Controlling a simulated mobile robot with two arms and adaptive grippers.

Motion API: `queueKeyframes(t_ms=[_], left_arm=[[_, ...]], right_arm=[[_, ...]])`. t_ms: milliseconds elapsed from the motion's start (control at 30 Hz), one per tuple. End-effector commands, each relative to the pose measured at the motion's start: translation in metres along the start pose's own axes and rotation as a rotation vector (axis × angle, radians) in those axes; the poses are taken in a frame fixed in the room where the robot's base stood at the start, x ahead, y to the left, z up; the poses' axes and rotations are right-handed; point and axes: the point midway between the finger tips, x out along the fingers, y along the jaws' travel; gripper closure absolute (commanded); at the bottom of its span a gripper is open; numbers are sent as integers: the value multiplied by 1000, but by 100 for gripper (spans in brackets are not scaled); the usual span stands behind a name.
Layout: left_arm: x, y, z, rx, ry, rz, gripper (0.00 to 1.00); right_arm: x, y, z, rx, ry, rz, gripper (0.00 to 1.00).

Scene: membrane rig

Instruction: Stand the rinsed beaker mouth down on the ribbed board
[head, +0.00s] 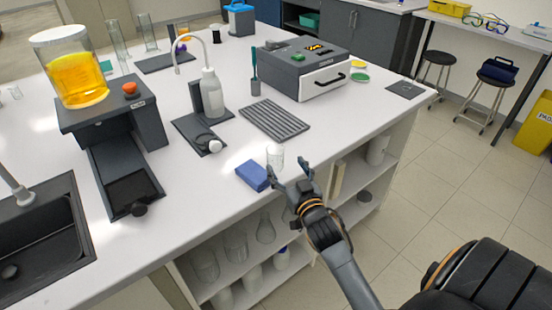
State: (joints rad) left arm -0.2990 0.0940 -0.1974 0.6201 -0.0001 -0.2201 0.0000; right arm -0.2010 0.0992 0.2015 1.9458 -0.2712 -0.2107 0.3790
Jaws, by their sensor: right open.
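A small clear glass beaker (275,156) stands near the front edge of the white bench, just beyond the fingertips of my right gripper. It is too small to tell which way its mouth faces. My right gripper (287,167) is open, its two fingers spread toward the beaker, with nothing clearly held between them. The dark grey ribbed board (273,120) lies flat and empty on the bench, behind the beaker. My left gripper is not in view.
A blue block (252,175) lies just left of the beaker. A wash bottle (211,93) on a dark stand is left of the board, and a grey drawer device (306,70) is behind it. Bench between beaker and board is clear. A sink (40,235) is at left.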

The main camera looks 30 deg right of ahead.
Motion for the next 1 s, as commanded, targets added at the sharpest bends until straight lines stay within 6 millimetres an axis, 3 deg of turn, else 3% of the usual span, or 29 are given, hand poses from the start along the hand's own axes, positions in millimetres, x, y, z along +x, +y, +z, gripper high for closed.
queueKeyframes(t_ms=[200, 633, 933, 1000], left_arm=[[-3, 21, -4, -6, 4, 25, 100], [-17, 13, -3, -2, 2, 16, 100], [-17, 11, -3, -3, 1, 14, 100], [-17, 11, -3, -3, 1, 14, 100]], right_arm=[[22, -1, 0, 0, 0, -1, 26], [71, -4, -1, 0, -1, -1, 26], [75, -4, 1, 0, -2, -1, 26], [75, -4, 0, 0, -1, -1, 38]])
